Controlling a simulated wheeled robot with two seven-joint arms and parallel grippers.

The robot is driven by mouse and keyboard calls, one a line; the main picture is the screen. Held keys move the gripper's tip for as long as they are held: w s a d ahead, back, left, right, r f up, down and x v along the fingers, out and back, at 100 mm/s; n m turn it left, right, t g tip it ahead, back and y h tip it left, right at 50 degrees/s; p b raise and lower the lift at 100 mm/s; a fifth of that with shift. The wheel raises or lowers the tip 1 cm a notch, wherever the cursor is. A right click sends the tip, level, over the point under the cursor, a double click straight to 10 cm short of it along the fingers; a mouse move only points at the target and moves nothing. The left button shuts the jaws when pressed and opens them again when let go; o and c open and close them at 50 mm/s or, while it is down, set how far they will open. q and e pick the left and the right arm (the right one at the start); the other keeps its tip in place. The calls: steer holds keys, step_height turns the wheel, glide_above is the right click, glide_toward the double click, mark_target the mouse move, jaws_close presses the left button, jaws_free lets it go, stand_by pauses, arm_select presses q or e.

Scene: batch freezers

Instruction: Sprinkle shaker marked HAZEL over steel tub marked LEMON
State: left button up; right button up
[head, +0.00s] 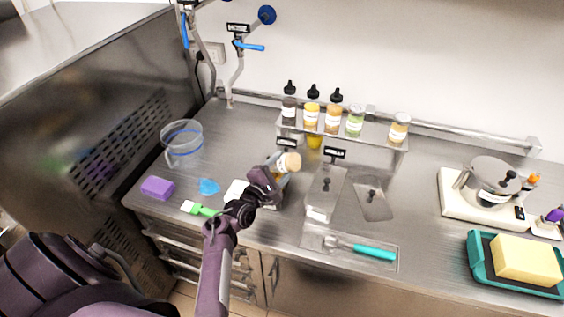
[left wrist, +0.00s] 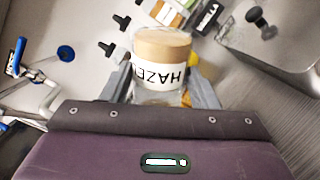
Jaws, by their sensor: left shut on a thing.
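My left gripper (head: 278,175) is shut on the shaker marked HAZEL (left wrist: 162,68), a clear jar with a tan lid. The shaker also shows in the head view (head: 290,163), held above the counter, tilted. No LEMON marking is readable. Two small black plaques stand behind the tub area, one behind the shaker (head: 286,143) and one behind a lidded steel tub (head: 322,207). My gripper hides most of what lies beneath it. My right gripper is not in view.
A loose steel lid (head: 374,200) lies right of the lidded tub. A shelf (head: 350,138) holds several bottles and shakers behind. A clear pitcher (head: 182,145), purple sponge (head: 158,188) and green-handled tool (head: 197,208) are left. A teal-handled tool (head: 372,252) lies in front.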

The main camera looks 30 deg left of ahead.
arm_select(q)
steer(key=shift+s+d, duration=0.15)
steer(key=shift+s, duration=0.35)
steer(key=shift+r, duration=0.7)
steer(key=shift+s+d+f+b, duration=0.15)
steer(key=shift+f+b, duration=0.35)
steer(key=shift+f, duration=0.4)
steer(key=shift+r, duration=0.1)
